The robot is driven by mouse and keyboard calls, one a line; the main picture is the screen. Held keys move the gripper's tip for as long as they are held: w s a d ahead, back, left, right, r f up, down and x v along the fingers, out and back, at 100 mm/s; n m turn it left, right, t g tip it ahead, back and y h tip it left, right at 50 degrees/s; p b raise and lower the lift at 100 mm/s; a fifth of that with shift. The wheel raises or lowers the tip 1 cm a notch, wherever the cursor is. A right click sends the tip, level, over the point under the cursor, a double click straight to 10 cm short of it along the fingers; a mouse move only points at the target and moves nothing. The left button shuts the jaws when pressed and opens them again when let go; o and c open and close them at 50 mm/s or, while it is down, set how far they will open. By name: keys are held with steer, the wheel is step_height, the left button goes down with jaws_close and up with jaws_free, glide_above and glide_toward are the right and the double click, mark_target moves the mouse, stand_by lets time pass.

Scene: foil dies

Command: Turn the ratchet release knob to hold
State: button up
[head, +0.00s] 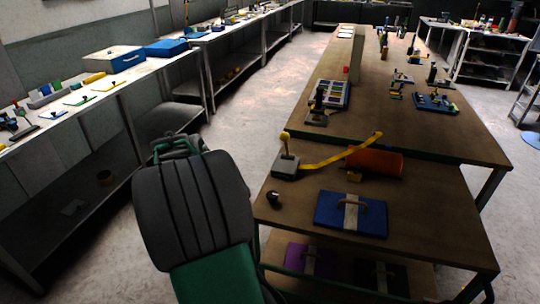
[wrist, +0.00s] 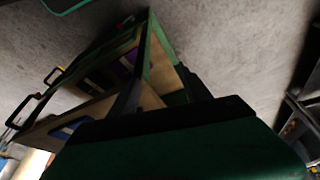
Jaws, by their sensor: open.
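A small grey block with an upright lever and yellow ball (head: 285,136) stands at the left of the near table in the head view. A yellow strap (head: 325,160) runs from it toward an orange cylinder (head: 375,162). A small dark knob-like piece (head: 273,198) lies near the table's left edge; I cannot tell which part is the release knob. My gripper (wrist: 163,92) shows two dark, spread fingers in the wrist view, with nothing seen between them. In the head view my arm hides most of it, left of the table and apart from the block.
A blue board with a handle (head: 351,213) lies on the near table (head: 430,235). A purple board (head: 303,258) is on the shelf below. A longer workbench with tools extends behind. A left bench holds a blue case (head: 113,60). Floor (head: 245,115) between benches is clear.

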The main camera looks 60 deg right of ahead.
mark_target(272, 194)
steer(key=s+d+r+m+g+p, duration=0.2)
steer(key=s+d+r+m+p, duration=0.35)
steer(key=s+d, duration=0.35)
steer(key=shift+m, duration=0.25)
steer(key=x, duration=0.5)
steer(key=w+d+x, duration=0.1)
steer(key=x, duration=0.2)
steer(key=shift+w+d+p, duration=0.1)
steer(key=shift+p, duration=0.2)
steer(key=shift+r, duration=0.1)
steer(key=shift+c, duration=0.3)
jaws_close()
